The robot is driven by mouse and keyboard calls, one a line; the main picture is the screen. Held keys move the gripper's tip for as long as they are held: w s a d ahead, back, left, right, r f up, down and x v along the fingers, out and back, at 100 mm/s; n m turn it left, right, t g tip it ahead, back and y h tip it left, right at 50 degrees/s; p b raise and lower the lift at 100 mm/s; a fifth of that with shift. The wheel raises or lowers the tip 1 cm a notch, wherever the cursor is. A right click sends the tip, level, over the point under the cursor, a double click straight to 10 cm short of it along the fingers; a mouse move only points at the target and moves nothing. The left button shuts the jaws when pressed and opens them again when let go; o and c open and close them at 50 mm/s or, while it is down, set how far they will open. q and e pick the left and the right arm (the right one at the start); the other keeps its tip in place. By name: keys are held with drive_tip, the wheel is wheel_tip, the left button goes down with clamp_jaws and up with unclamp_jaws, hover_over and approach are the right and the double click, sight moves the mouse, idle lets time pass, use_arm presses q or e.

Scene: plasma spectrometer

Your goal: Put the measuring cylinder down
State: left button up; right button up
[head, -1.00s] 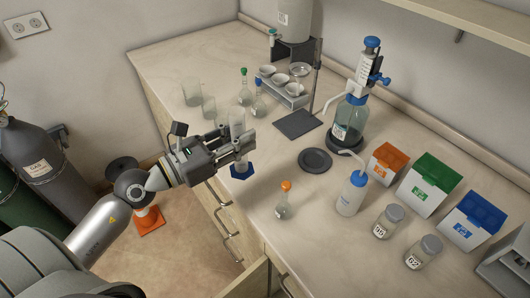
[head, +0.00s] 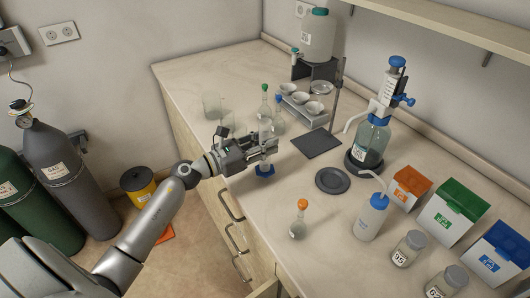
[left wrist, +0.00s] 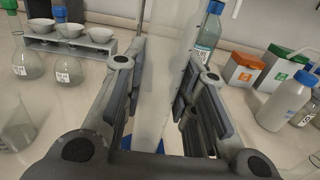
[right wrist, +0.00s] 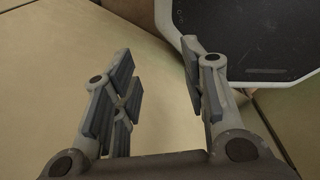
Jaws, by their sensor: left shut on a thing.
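The measuring cylinder is clear, with a blue base (head: 265,171). In the head view it is upright at the counter's near left side. My left gripper (head: 266,148) is shut around its clear tube, above the base. In the left wrist view the tube (left wrist: 158,75) stands between the fingers (left wrist: 157,105), and bits of blue base show below. I cannot tell whether the base touches the counter (head: 262,205). My right gripper (right wrist: 160,90) is open and empty in the right wrist view.
An orange-capped flask (head: 299,222) stands in front of the cylinder. A dark round plate (head: 332,181) lies to its right. Beakers (head: 212,105) and stoppered flasks (head: 264,113) stand behind. A wash bottle (head: 370,217) is farther right. Bare counter lies between cylinder and plate.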

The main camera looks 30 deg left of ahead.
use_arm(q)
wheel_tip(320, 180, down, 3)
drive_tip(key=shift+w+f+p, duration=0.1)
drive_tip(key=shift+p, duration=0.2)
drive_tip(key=shift+f, duration=0.15)
drive_tip(key=o, duration=1.1)
drive_tip(key=shift+c, duration=0.2)
